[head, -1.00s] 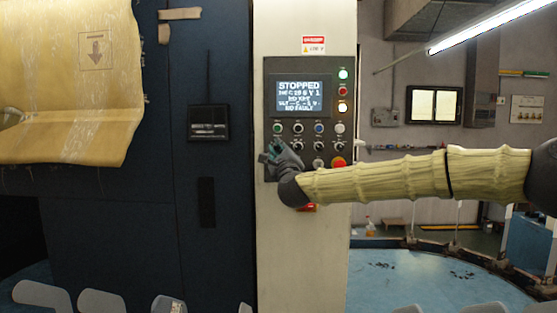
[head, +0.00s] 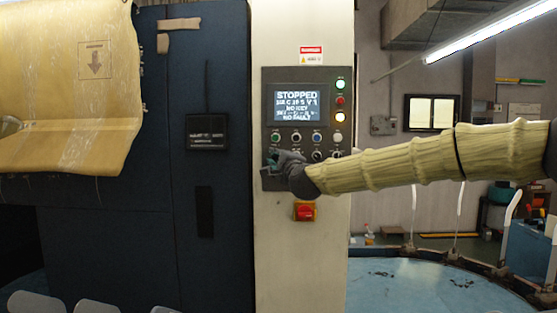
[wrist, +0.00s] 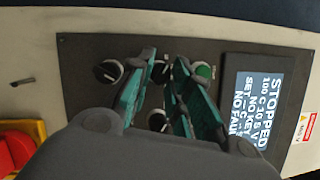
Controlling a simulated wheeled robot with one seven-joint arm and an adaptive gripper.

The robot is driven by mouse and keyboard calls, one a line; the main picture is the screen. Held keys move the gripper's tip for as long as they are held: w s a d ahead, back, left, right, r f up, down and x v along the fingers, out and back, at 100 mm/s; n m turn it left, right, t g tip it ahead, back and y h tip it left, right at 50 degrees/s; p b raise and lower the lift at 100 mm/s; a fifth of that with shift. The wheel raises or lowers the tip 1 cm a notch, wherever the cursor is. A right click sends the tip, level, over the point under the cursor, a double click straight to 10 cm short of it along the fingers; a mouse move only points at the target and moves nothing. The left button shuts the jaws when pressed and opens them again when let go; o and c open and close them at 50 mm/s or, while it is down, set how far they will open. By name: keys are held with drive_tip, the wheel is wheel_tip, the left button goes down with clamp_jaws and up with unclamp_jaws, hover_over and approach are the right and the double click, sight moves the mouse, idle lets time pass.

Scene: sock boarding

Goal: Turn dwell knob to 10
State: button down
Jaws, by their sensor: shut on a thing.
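The grey control panel (head: 328,81) is on a pale column. My gripper (head: 270,160) is at its lower left and shows teal fingers in the wrist view (wrist: 163,78). The fingers are closed around a small black knob (wrist: 160,72), directly below the green button (wrist: 203,71) on the panel. I cannot read the knob's label, and the fingers partly hide it. Another knob with a white pointer (wrist: 107,71) is just outside the fingers. The display (wrist: 262,100) reads STOPPED, NO KEY and NO FAULT, and its second line looks like 100 C 10 S V 1.
A red button with a yellow surround (wrist: 18,148) is at the left of the wrist view. Several buttons sit beside my gripper. A blue round table (head: 420,285) is at the lower right.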

drive_tip(key=shift+s+a, duration=0.1)
drive_tip(key=shift+a, duration=0.15)
drive_tip(key=c, duration=1.6)
unclamp_jaws()
drive_tip(key=o, duration=0.3)
drive_tip(key=shift+s+a+r, duration=0.1)
drive_tip(key=shift+s+a, duration=0.05)
drive_tip(key=shift+a, duration=0.05)
drive_tip(key=shift+d, duration=0.4)
drive_tip(key=v, duration=1.1)
drive_tip(key=shift+s, duration=0.4)
